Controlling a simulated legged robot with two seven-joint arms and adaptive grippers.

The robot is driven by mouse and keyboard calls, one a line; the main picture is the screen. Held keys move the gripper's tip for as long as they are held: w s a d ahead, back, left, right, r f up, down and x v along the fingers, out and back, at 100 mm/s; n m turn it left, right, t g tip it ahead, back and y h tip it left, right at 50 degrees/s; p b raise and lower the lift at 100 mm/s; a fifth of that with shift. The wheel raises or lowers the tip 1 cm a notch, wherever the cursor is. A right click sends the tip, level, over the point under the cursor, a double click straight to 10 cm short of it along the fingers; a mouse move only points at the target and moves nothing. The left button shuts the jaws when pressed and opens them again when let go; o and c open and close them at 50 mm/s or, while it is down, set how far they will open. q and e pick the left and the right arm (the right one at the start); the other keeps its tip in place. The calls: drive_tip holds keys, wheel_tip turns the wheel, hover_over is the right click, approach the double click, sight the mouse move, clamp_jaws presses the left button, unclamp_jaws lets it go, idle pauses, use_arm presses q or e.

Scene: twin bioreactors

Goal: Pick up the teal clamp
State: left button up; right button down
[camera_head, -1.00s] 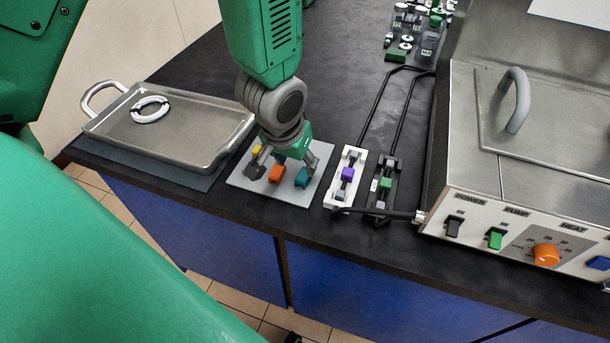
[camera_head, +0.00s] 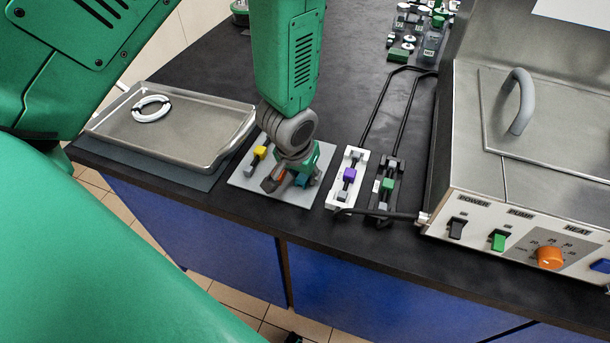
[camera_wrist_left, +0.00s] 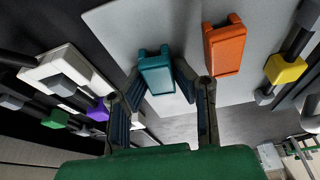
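The teal clamp (camera_wrist_left: 157,72) lies on a pale grey mat (camera_wrist_left: 115,28) in the left wrist view. My left gripper (camera_wrist_left: 160,75) is over it, with one finger at each side of the clamp. The fingers are apart, and I cannot tell whether they touch it. In the head view my left gripper (camera_head: 287,180) points down at the mat and mostly hides the teal clamp (camera_head: 301,181). My right gripper is out of view.
An orange clamp (camera_wrist_left: 227,48) lies close beside the teal one, with a yellow clamp (camera_wrist_left: 284,69) beyond it. White and black racks with a purple (camera_head: 349,174) and a green clamp (camera_head: 387,185) stand right of the mat. A metal tray (camera_head: 190,135) sits left.

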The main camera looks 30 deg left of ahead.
use_arm(q)
drive_tip(key=shift+d, duration=0.25)
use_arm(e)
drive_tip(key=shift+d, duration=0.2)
